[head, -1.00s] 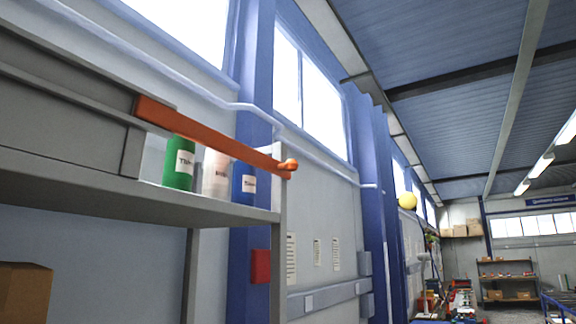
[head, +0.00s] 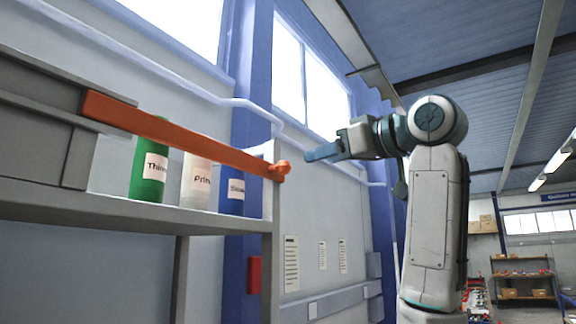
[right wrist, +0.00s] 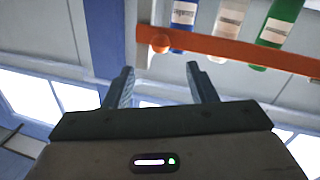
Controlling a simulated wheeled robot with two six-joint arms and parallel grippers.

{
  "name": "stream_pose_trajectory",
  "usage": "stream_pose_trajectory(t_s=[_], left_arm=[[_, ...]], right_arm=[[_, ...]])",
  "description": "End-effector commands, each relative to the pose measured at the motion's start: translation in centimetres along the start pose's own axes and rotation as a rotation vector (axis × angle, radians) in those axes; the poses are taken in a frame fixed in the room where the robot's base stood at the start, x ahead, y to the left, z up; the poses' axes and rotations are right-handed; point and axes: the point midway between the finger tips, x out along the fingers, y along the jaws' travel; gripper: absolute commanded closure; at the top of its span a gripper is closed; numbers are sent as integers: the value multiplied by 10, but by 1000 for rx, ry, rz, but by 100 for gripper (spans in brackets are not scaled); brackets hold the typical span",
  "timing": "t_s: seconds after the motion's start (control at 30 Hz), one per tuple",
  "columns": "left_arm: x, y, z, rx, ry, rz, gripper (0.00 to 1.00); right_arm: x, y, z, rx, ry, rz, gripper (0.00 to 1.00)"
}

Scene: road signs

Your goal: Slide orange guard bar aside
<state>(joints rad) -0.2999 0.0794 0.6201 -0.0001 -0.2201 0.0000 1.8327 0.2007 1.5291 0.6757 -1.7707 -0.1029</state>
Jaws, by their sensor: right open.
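The orange guard bar (head: 185,137) runs across the front of the shelf, with a round orange knob (head: 284,168) at its right end. Behind it stand a green bottle (head: 150,172), a white bottle (head: 196,182) and a blue bottle (head: 231,198). My right gripper (head: 310,156) is just right of the knob, pointing left toward it. In the right wrist view the open, empty fingers (right wrist: 160,80) point toward the bar (right wrist: 235,48) and its knob (right wrist: 160,43), with a gap between. My left gripper is not in view.
The grey shelf (head: 150,215) has an upright post (head: 270,245) at its right end, below the knob. A grey box-like unit (head: 40,145) is at the left. A wall with posted papers (head: 291,263) is behind. Open room lies to the right.

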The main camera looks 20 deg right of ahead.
Motion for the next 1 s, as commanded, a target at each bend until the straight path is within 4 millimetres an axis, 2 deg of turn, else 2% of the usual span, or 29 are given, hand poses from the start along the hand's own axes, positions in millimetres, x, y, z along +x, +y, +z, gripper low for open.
stream_pose_trajectory(t_s=[0.3,0.5,0.7,0.97,1.0], left_arm=[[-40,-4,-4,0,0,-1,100],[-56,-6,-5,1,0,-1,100],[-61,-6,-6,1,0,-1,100],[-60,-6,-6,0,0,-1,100],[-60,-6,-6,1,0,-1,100]], right_arm=[[60,1,-5,4,-4,-3,48],[90,1,-3,4,-3,-2,48],[102,1,0,4,-2,1,48],[103,1,1,3,-1,1,48],[102,1,1,3,-1,1,56]])
